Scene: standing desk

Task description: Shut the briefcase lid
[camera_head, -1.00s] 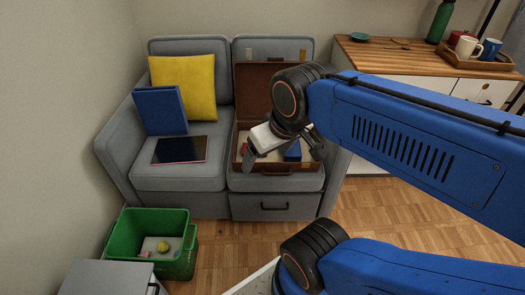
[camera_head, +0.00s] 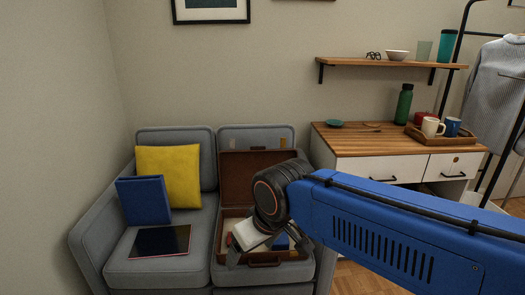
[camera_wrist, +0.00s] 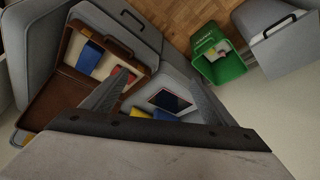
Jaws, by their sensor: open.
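The brown briefcase (camera_head: 240,179) stands open on the right seat of the grey sofa. Its lid is raised towards the backrest; my gripper and arm hide its right part. The base holds a blue item, a red item and pale ones. In the wrist view the briefcase (camera_wrist: 40,103) is at the left, its lid swung open from the base. My gripper (camera_head: 268,251) is open and empty, in front of the briefcase in the head view. The wrist view shows its two fingers (camera_wrist: 160,85) apart, pointing at the sofa beside the case; contact with the case is not visible.
A yellow cushion (camera_head: 168,173), a blue binder (camera_head: 144,201) and a dark tablet (camera_head: 160,241) are on the left seat. A wooden-topped cabinet (camera_head: 365,145) stands right of the sofa. A green bin (camera_wrist: 221,68) and open wooden floor (camera_wrist: 185,20) show in the wrist view.

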